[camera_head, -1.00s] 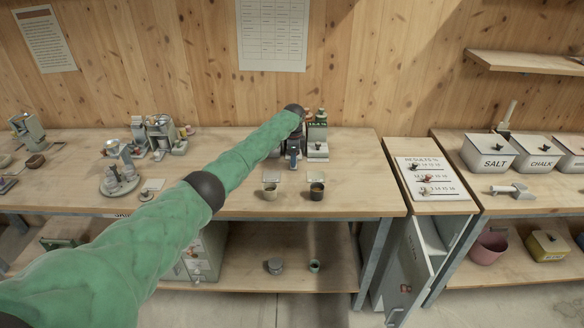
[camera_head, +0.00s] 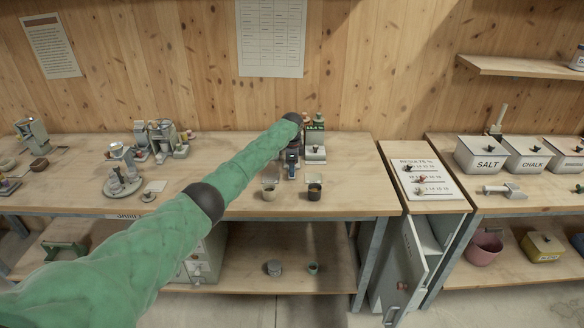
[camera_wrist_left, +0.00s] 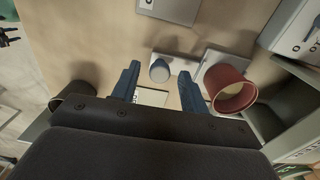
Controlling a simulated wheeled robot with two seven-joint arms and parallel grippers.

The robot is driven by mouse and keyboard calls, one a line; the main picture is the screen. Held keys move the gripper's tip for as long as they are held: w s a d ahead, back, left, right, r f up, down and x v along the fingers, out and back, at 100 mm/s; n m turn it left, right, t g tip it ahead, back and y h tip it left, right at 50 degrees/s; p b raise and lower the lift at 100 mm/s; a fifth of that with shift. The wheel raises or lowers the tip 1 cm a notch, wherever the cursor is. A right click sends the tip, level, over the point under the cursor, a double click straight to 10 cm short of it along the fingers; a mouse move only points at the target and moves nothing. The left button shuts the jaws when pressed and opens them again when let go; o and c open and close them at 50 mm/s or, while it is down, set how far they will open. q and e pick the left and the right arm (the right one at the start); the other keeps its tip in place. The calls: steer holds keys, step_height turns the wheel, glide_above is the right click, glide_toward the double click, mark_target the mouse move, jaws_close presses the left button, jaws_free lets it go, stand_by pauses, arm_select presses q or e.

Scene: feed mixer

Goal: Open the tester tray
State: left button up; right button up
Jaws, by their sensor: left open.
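The tester (camera_head: 315,126), a grey device with a green display, stands at the back of the middle bench. Its pale lower part (camera_head: 315,153) juts toward the front. My left gripper (camera_head: 291,164) reaches over the bench just left of it, partly hidden by my green arm. In the left wrist view, the blue fingers of my left gripper (camera_wrist_left: 160,88) are apart. A rounded grey knob (camera_wrist_left: 160,71) on a pale block (camera_wrist_left: 181,66) shows between and beyond the fingertips. I cannot tell whether the fingers touch it. Whether this block is the tester tray is unclear. My right gripper is not seen.
A reddish cup (camera_wrist_left: 236,91) is close to the right finger in the wrist view. A results board (camera_head: 424,178) and a salt bin (camera_head: 481,155) are to the right.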

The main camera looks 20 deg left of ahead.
arm_select(q)
steer(key=shift+r, duration=0.2)
step_height(320, 180, up, 6)
steer(key=b, duration=0.2)
steer(key=shift+b, duration=0.3)
steer(key=shift+r, duration=0.75)
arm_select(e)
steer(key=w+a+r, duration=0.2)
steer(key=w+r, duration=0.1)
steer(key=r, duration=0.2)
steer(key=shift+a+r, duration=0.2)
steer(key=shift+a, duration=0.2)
arm_select(q)
steer(key=shift+f, duration=0.1)
